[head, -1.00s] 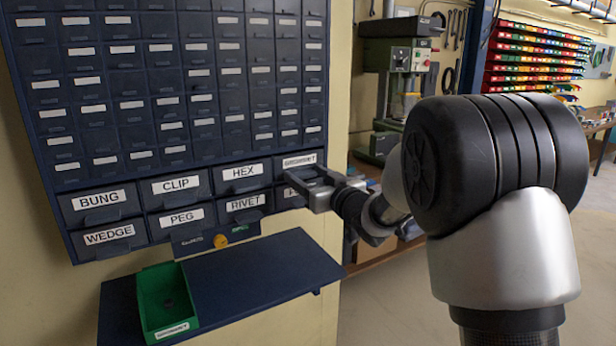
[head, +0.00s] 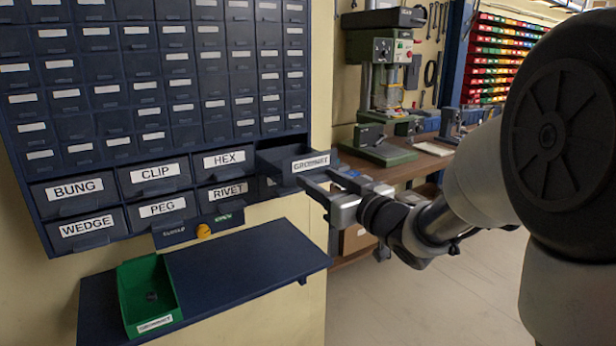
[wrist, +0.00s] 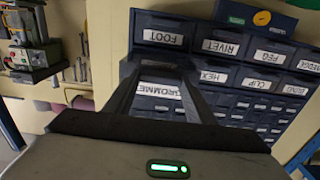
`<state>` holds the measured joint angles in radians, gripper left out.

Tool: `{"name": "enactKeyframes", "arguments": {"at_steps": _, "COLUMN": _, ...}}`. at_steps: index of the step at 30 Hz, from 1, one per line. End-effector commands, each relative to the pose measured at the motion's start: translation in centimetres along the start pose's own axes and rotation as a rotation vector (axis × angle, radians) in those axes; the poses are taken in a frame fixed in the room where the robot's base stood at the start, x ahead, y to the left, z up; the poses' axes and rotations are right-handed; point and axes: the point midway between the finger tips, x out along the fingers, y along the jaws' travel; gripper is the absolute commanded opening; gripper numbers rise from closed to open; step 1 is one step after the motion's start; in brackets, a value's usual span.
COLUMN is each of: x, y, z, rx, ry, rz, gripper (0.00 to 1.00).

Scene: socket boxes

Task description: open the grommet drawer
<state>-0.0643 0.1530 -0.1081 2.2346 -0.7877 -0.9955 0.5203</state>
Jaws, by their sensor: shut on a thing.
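The grommet drawer (head: 296,165) is the right-hand drawer of the upper row of large labelled drawers in the dark blue cabinet (head: 145,215). It stands pulled out, with its front well ahead of the HEX drawer (head: 225,163) and part of its open top showing. My gripper (head: 318,184) is at the lower front of this drawer, shut on its handle. In the wrist view the drawer's label (wrist: 160,91) shows upside down between my two fingers. The fingers hide the handle itself.
A dark blue shelf (head: 240,262) juts out below the drawers, with a green bin (head: 150,300) on its left part. A workbench with a green drill press (head: 385,90) stands to the right. The floor in front is clear.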

Motion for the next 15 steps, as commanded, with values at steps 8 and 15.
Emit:
{"name": "enactKeyframes", "arguments": {"at_steps": 8, "x": -0.39, "y": 0.06, "z": -0.07, "rx": 0.000, "ry": 0.001, "rz": 0.002, "gripper": 0.10}}
{"name": "enactKeyframes", "arguments": {"at_steps": 15, "x": -0.35, "y": 0.04, "z": -0.05, "rx": 0.000, "ry": 0.001, "rz": 0.001, "gripper": 0.69}}
